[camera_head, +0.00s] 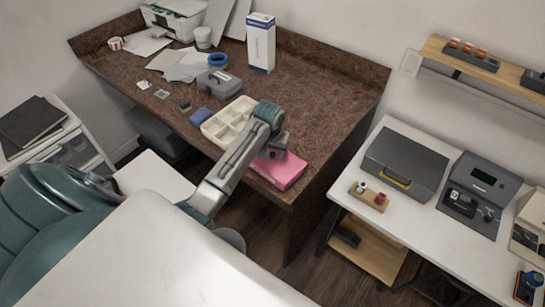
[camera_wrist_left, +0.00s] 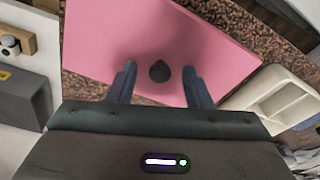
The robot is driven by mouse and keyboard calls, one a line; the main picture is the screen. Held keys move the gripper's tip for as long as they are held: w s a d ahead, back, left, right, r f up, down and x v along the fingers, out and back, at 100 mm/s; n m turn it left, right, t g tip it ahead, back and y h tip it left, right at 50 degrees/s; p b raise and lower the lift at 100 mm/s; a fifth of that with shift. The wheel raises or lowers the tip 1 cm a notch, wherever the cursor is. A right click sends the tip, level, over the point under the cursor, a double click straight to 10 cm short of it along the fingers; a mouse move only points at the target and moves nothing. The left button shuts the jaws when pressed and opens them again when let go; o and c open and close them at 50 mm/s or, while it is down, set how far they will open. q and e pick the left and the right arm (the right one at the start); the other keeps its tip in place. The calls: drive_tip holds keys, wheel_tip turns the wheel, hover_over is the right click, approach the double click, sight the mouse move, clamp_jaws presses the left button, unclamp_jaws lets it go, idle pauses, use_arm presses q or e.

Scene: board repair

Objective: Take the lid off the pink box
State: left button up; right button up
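The pink box (camera_head: 283,172) lies at the front right edge of the brown speckled counter, partly hidden by my left arm in the head view. In the left wrist view its flat pink lid (camera_wrist_left: 155,25) fills the upper middle, with a small dark round knob (camera_wrist_left: 160,71) on it. My left gripper (camera_head: 270,152) is over the box. In the wrist view the two fingers of the left gripper (camera_wrist_left: 160,85) are apart, one on each side of the knob, with a gap to it on both sides. My right gripper is not in view.
A cream compartment tray (camera_head: 215,126) stands just left of the box; it also shows in the wrist view (camera_wrist_left: 262,95). A blue sponge-like block (camera_head: 200,117) and a grey case (camera_head: 220,84) lie beyond. A white table (camera_head: 420,215) with devices stands to the right.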

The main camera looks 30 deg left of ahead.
use_arm(q)
clamp_jaws()
drive_tip(key=shift+r, duration=0.1)
